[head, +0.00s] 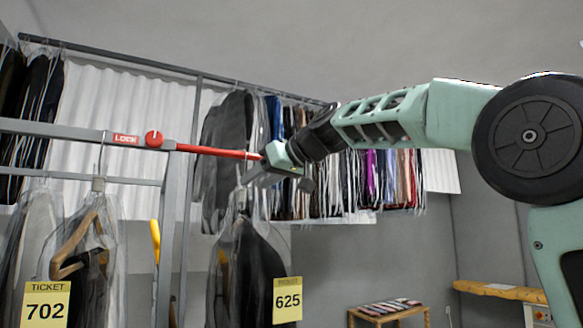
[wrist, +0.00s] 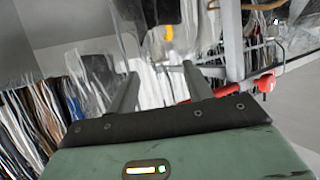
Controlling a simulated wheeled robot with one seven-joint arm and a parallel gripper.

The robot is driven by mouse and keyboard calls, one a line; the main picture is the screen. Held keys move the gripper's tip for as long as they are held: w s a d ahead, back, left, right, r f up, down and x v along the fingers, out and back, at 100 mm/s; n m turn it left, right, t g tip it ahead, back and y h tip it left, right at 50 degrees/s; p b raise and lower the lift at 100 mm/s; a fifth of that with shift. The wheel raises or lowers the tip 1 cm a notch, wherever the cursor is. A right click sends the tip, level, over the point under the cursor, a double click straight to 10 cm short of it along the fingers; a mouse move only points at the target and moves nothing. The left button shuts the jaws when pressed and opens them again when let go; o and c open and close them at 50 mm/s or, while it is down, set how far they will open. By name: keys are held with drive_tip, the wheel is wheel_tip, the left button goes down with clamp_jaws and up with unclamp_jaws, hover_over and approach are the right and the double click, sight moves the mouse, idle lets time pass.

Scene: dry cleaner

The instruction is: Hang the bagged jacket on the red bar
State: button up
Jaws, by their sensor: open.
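The red bar (head: 215,151) sticks out to the right from a red knob beside the LOCK label, and its right end meets my gripper in the picture. A bagged dark jacket with ticket 625 (head: 245,275) hangs upright just below my gripper (head: 268,172). The top of its hook is partly hidden by my gripper, so I cannot tell whether it rests on the bar. My gripper is open; in the wrist view its fingers (wrist: 160,72) are apart. The red bar (wrist: 228,90) shows there beside the right finger. Another bagged jacket, ticket 702 (head: 68,265), hangs at left.
A grey rail (head: 60,130) crosses the left side, with uprights near the bar. Many bagged garments (head: 340,180) hang from a rail behind. A yellow handle (head: 155,242) stands between the two ticketed jackets. A small wooden table (head: 388,313) stands low at right.

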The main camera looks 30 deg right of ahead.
drive_tip(key=b+v, duration=0.2)
drive_tip(key=v, duration=0.9)
drive_tip(key=shift+b, duration=0.3)
drive_tip(key=shift+w+r, duration=0.1)
drive_tip(key=s+b, duration=0.6)
drive_tip(key=s, duration=1)
idle(0.3)
